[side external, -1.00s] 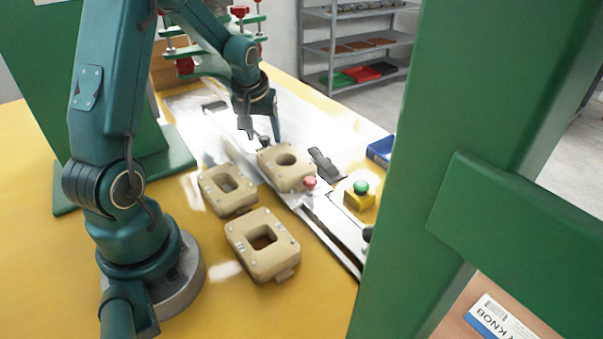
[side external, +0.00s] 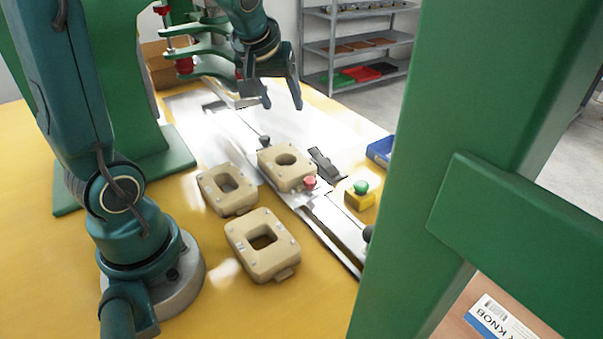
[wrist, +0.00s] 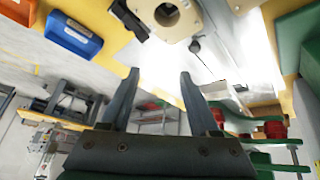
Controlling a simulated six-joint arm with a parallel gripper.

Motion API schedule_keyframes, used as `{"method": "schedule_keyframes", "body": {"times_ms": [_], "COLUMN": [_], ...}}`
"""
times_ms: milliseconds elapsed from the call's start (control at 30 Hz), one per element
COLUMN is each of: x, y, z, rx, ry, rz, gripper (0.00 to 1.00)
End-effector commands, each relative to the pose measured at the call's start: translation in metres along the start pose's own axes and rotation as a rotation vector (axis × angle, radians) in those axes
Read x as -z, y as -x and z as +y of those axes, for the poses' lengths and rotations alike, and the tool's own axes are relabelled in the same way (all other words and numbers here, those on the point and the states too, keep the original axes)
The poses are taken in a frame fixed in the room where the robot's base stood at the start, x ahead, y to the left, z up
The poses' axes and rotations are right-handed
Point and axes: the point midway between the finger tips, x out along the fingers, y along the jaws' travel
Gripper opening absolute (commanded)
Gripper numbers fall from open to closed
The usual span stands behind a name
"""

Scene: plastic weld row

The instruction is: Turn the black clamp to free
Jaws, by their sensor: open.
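The black clamp (side external: 325,166) lies on the pale plate, just right of a beige block with a round hole (side external: 286,167). I cannot tell its setting for sure. In the wrist view a dark part that looks like this clamp (wrist: 130,20) shows at the top, beside the beige block (wrist: 181,24). My gripper (side external: 282,104) is open and empty, raised above the plate behind the block, apart from the clamp. Its two fingers also show spread in the wrist view (wrist: 160,75), with nothing between them.
Two more beige blocks (side external: 228,189) (side external: 263,246) sit on the yellow table. A red knob (side external: 310,183), a green button on a yellow box (side external: 361,189) and a blue bin (side external: 379,152) are near the clamp. A green post (side external: 460,120) stands in front at right.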

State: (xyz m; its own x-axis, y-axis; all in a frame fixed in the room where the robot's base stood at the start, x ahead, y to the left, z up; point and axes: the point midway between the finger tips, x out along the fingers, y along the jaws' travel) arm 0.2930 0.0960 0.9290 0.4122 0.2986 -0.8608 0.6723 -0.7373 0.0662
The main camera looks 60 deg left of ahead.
Motion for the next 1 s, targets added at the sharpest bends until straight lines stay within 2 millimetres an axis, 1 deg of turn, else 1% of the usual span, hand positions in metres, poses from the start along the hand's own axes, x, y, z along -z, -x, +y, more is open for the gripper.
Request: {"method": "schedule_keyframes", "body": {"times_ms": [33,200,333,500,667,800,1000], "x": [-0.004,-0.019,-0.034,-0.056,-0.079,-0.102,-0.133], "y": [0.009,0.034,0.052,0.073,0.09,0.102,0.11], "z": [0.006,0.018,0.025,0.031,0.032,0.031,0.024], "rx": [-0.02,-0.074,-0.115,-0.168,-0.217,-0.259,-0.304], "ry": [-0.027,-0.122,-0.202,-0.32,-0.443,-0.566,-0.741], "rz": [0.01,0.026,0.036,0.041,0.041,0.036,0.008], "gripper": [0.62,0.62,0.62,0.62,0.62,0.62,0.62]}}
